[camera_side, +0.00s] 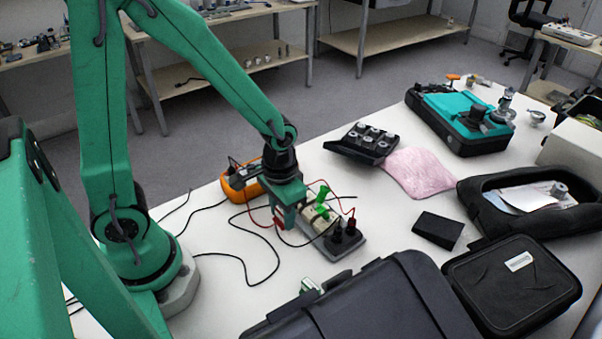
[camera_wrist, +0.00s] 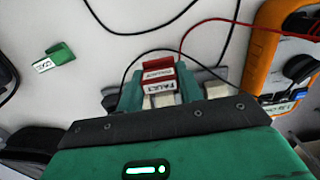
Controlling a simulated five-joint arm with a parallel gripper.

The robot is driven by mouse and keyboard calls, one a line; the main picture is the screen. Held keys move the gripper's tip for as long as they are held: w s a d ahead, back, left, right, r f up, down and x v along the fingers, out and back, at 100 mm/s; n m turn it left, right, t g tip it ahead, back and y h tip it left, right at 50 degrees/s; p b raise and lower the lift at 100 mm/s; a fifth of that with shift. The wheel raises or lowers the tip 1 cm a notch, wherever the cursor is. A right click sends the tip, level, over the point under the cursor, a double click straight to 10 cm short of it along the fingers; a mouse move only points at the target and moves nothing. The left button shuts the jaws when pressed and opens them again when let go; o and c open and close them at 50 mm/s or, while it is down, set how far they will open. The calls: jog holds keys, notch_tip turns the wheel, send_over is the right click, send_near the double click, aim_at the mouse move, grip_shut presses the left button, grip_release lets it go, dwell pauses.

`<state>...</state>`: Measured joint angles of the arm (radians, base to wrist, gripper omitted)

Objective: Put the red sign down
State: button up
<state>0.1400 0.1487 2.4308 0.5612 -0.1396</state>
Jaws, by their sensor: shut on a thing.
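The red sign (camera_wrist: 158,65) is between the fingers of my gripper (camera_wrist: 160,98) in the wrist view. It shows red faces with white labels, and the nearer label seems to read FAULT. My gripper is shut on it. In the side view my gripper (camera_side: 287,208) points down, low over the white table, and the red sign (camera_side: 278,216) shows at its left side. I cannot tell whether the sign touches the table. A green sign (camera_wrist: 58,54) with a white label lies apart, to the left in the wrist view.
An orange meter (camera_side: 243,183) stands behind my gripper. A small device (camera_side: 335,241) with black knobs and a green part is close on its right. Thin cables (camera_side: 262,281) run over the table around it. A large dark case (camera_side: 390,305) stands in front.

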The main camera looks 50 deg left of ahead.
jog(key=shift+f, duration=2)
jog(key=shift+f, duration=0.15)
jog(key=o, duration=1)
jog(key=shift+r, duration=0.2)
jog(key=shift+r, duration=5.95)
jog(key=shift+r, duration=0.1)
